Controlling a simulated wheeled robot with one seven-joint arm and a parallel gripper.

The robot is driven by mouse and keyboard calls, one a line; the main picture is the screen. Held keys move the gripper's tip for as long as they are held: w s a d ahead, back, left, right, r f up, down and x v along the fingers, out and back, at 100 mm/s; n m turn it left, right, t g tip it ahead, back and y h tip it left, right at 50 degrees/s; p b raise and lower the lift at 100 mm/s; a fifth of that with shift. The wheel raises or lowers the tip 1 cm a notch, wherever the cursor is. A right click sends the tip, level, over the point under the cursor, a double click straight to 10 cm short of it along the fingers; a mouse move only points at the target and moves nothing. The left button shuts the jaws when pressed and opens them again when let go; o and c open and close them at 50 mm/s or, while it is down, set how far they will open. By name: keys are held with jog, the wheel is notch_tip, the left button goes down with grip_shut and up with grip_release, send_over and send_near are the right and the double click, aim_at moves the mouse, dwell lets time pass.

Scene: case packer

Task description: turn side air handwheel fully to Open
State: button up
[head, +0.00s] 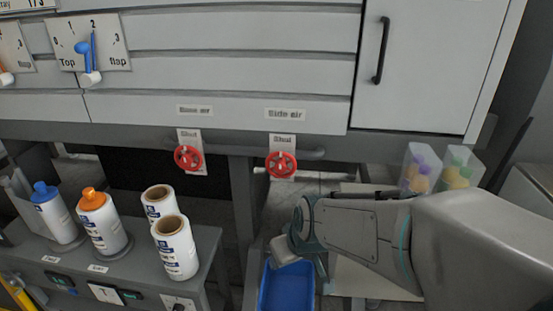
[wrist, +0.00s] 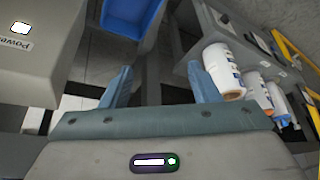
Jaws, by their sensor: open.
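The side air handwheel (head: 281,165) is a red wheel under the "Side air" label (head: 285,114), below the grey cabinet front. A small plate behind it reads "Shut" at its top; the rest is partly covered by the wheel. My gripper (wrist: 162,85) is open, with two blue fingers spread and nothing visible between them. In the head view my gripper is below the handwheel, above the blue bin, and apart from the wheel. The handwheel does not show in the wrist view.
A similar red handwheel (head: 188,159) hangs to the left. Bottles and white rolls (head: 175,247) stand on a grey bench at lower left. A blue bin (head: 287,290) lies below my gripper. Clear containers (head: 418,169) stand at right.

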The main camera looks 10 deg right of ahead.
jog(key=w+a+f+n+t+p, duration=0.2)
jog(key=w+a+f+n+t, duration=0.1)
jog(key=w, duration=0.5)
jog(key=n+t+h+p, duration=0.65)
jog(key=n+t, duration=0.35)
jog(key=n, duration=0.4)
send_near(281, 169)
jog(key=shift+h, duration=0.25)
jog(key=p+x, duration=0.2)
jog(key=x, duration=0.6)
jog(key=shift+a, duration=0.15)
jog(key=c, duration=1)
